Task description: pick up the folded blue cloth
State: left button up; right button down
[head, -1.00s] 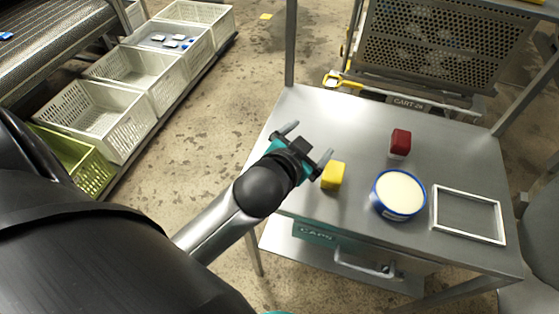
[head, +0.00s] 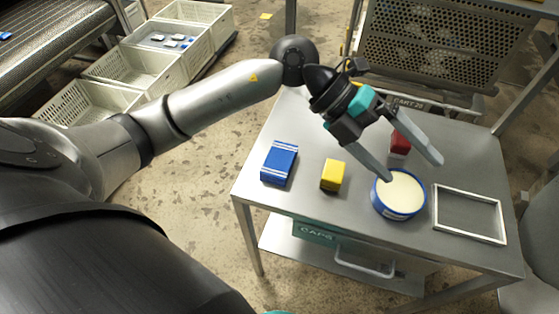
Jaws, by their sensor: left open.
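The folded blue cloth (head: 279,162) lies on the left part of the metal table, a flat blue block shape with white stripes along its edges. My left gripper (head: 414,172) is open, with its two fingers spread and pointing down to the right. In the picture it is well to the right of the cloth, in front of the red block and the white-topped tub. Nothing shows between its fingers except the table and parts of those things.
On the metal table (head: 310,200) stand a yellow block (head: 333,175), a blue-rimmed tub (head: 399,194), a red block (head: 400,145) partly behind a finger, and a white frame (head: 469,214). A perforated cart (head: 440,45) is behind. White crates (head: 130,72) stand left.

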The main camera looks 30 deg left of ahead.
pick_arm(q)
jog(key=w+a+f+y, duration=0.2)
jog(key=a+f+y, duration=0.3)
jog(key=a, duration=0.4)
jog(key=n+y+b, duration=0.2)
jog(key=n+y, duration=0.1)
jog(key=y, duration=0.4)
send_over(278, 161)
jog(key=f, duration=0.8)
jog(key=shift+d+f, duration=0.2)
jog(key=shift+m, duration=0.3)
jog(key=shift+a+f+b, duration=0.15)
jog(key=shift+f+b, duration=0.2)
jog(key=shift+f, duration=2.65)
jog(key=c, duration=1.2)
jog(key=shift+r, duration=0.1)
